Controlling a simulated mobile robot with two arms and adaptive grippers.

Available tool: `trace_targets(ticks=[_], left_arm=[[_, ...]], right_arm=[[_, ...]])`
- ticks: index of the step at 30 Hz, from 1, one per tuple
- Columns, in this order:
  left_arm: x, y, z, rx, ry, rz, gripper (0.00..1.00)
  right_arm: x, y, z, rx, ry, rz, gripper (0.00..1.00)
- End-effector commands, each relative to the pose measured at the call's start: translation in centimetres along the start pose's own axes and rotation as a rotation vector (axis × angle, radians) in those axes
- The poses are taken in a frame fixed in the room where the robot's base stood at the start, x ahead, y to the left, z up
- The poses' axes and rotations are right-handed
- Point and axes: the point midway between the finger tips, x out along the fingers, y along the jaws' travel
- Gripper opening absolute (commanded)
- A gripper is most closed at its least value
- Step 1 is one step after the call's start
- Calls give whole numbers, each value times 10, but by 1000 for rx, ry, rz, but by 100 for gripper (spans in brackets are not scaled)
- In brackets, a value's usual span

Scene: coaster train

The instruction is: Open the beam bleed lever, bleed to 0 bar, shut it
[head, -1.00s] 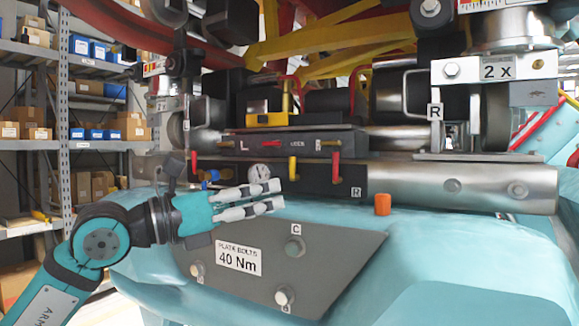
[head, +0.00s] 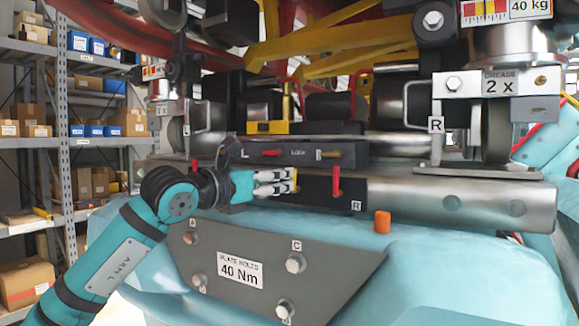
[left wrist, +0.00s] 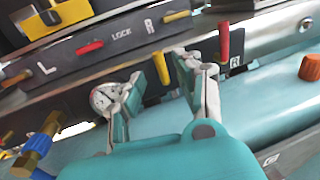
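The yellow lever (left wrist: 160,66) on the dark front block of the beam (head: 470,196) stands between the fingertips of my left gripper (left wrist: 158,74) in the left wrist view. The fingers are apart, one on each side of it; I cannot tell whether either touches. In the head view my left gripper (head: 284,182) reaches in from the left and hides most of the lever. A round white gauge (left wrist: 104,97) shows beside the left finger, partly covered; its reading is too small to tell. My right gripper is not in view.
A red lever (head: 336,182) stands just right of the gripper. Above is the lock panel (head: 290,153) with red and yellow handles. A blue and brass fitting (left wrist: 42,140) lies left of the gauge. An orange cap (head: 382,221) and a bolted plate (head: 330,265) are below.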

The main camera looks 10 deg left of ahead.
Motion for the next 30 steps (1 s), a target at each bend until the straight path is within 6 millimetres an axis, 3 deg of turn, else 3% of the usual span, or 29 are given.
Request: trace_targets(ticks=[3, 9, 19, 27, 30], left_arm=[[22, 0, 3, -2, 2, -1, 35], [42, 0, 1, -1, 0, 0, 35], [45, 0, 0, 0, -1, 0, 35], [45, 0, 0, 0, -1, 0, 2], [45, 0, 0, 0, -1, 0, 0]], right_arm=[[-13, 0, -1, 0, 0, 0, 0], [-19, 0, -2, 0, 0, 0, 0], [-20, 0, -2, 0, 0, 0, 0], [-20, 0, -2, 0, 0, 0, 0], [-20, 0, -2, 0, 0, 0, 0]])
